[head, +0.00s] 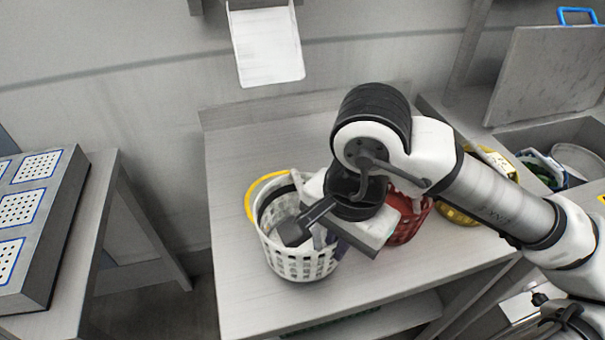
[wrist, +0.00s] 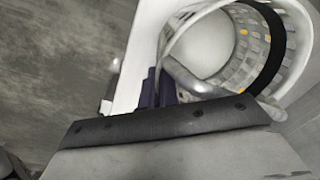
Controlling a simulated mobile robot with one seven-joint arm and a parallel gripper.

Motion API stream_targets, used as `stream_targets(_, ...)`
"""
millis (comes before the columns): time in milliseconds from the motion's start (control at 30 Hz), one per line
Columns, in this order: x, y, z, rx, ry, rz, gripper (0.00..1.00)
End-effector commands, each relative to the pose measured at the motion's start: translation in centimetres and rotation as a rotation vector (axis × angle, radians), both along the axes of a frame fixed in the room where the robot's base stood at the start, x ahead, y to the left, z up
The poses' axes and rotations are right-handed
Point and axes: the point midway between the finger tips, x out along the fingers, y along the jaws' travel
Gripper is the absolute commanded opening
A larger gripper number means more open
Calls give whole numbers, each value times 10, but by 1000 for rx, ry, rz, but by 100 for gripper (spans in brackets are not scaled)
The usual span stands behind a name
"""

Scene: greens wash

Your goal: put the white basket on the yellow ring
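The white basket (head: 287,262), with slotted walls and a dark band near its rim, appears upright over the near left part of the table. A yellow ring (head: 249,201) shows as an arc behind its upper left side; the basket hides the rest. I cannot tell whether the basket touches the table. My gripper (head: 338,240) is low at the basket's right rim. In the wrist view, its dark purple fingers (wrist: 159,88) are close together beside the white basket (wrist: 293,75). Whether the rim is between them is hidden.
A red basket (head: 405,226) and a yellow basket (head: 457,214) stand to the right, partly behind my arm. The grey table (head: 240,150) is clear at the back left. A sink (head: 587,137) with a raised grey panel (head: 550,75) lies at the far right.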

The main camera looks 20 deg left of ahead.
Motion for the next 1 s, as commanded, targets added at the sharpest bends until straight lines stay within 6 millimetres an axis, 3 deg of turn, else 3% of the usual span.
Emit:
stream_targets(33, 6, 4, 11, 2, 3, -1, 0)
stream_targets(167, 20, 14, 10, 1, 3, 2, 0)
stream_targets(400, 75, 52, 4, 1, 2, 1, 0)
stream_targets(600, 109, 75, 3, 1, 1, 1, 0)
stream_targets(767, 120, 81, 0, 1, 0, -1, 0)
stream_targets(1000, 119, 81, -27, 2, 2, 0, 0)
